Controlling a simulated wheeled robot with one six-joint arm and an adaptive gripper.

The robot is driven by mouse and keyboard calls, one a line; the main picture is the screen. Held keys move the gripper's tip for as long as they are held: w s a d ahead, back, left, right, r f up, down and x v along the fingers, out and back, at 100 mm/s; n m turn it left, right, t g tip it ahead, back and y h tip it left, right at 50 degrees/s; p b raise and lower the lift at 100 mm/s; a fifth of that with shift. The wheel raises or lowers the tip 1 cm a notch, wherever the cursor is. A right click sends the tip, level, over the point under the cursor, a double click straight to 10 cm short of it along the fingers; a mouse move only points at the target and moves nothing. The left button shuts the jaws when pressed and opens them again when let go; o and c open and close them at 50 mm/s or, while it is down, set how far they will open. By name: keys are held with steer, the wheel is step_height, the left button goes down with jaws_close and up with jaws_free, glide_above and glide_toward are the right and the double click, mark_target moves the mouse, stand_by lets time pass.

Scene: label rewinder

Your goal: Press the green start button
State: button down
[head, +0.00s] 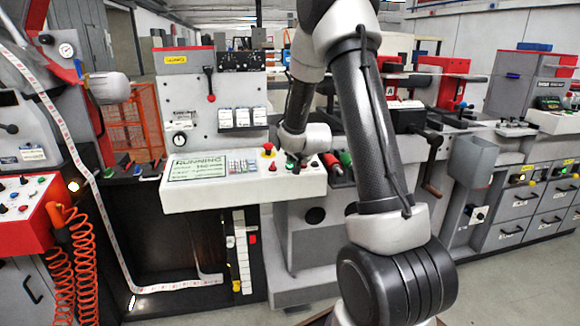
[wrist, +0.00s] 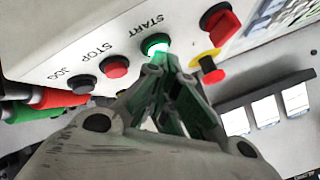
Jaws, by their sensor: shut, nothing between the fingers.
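The green start button (wrist: 155,44) glows under the word START on the pale control panel in the wrist view. My gripper (wrist: 158,72) is shut and empty, with its fingertips right at the near edge of the green button. I cannot tell whether they touch it. The red stop button (wrist: 114,67) and the dark jog button (wrist: 82,84) sit to the left of it. In the head view my gripper is over the right end of the control panel (head: 225,192), mostly hidden by my arm. The panel's display (head: 195,165) reads RUNNING.
A red switch (wrist: 221,24) and a red knob on a yellow base (wrist: 211,70) stand close to the right of the start button. Red and green rollers (head: 339,165) lie right of the panel. A crank handle (head: 433,165) sticks out further right.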

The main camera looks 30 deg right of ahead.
stand_by(0.3)
steer(key=shift+s+r, duration=0.15)
steer(key=shift+r, duration=0.7)
steer(key=r, duration=0.5)
steer(key=shift+s+a, duration=0.15)
steer(key=shift+s, duration=0.25)
stand_by(0.4)
